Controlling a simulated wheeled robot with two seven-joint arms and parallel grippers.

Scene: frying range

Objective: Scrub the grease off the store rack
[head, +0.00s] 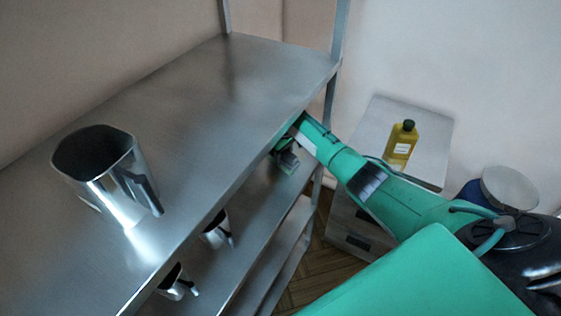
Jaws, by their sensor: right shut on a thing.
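The store rack (215,95) is a metal unit with several shelves, filling the left and middle of the head view. My right arm reaches in from the right, and my right gripper (287,158) is at the rack's right end, just below the top shelf's front edge and above a lower shelf. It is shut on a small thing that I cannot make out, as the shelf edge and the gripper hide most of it. I cannot tell whether that thing touches the rack. No clear grease patch stands out on the top shelf. My left gripper is out of view.
A shiny metal pitcher (112,180) stands on the top shelf at left. Two more metal vessels (216,230) (176,284) are on the shelf below. A yellow bottle (400,146) stands on a grey cabinet (385,112) behind my arm. The top shelf's middle is clear.

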